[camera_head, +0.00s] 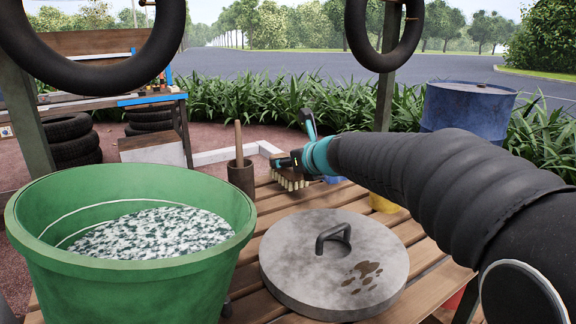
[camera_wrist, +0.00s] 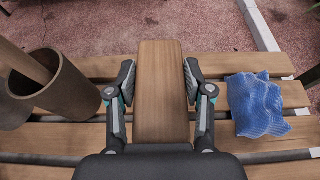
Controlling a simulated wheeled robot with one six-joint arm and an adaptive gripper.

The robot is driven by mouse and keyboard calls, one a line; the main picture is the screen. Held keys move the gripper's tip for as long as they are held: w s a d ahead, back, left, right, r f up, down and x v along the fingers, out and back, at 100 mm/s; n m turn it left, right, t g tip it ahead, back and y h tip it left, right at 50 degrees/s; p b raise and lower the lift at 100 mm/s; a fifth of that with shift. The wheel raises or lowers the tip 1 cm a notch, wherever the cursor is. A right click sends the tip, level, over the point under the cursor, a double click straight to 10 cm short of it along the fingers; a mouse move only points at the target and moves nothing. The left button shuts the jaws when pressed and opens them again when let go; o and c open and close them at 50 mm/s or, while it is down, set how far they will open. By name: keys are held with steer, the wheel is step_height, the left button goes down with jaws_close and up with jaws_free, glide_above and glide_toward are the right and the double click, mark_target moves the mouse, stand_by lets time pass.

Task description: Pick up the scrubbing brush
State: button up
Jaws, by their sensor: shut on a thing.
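The scrubbing brush (camera_head: 291,181) is at the far side of the slatted wooden table, with pale bristles pointing down. In the wrist view its plain wooden back (camera_wrist: 163,100) runs lengthwise between the fingers. My gripper (camera_head: 292,160) is on the brush from above, with one finger along each long side; the wrist view also shows my gripper (camera_wrist: 160,82) shut on it. The bristles are hidden in the wrist view. I cannot tell whether they touch the slats.
A brown cylindrical pot (camera_head: 241,178) with a stick stands left of the brush. A crumpled blue cloth (camera_wrist: 256,106) lies right of it. A round grey lid (camera_head: 300,285) with a handle and a large green bucket (camera_head: 120,285) are nearer. Hanging tyres (camera_head: 385,58) frame the top.

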step_height(320, 180, up, 2)
steer(key=shift+r+p, duration=0.15)
steer(key=shift+p, duration=0.25)
steer(key=s+d+r, duration=0.5)
steer(key=d+r, duration=0.1)
steer(key=d, duration=0.4)
steer(key=shift+s+d+r, duration=0.15)
steer(key=shift+d+r, duration=0.05)
steer(key=shift+r, duration=0.15)
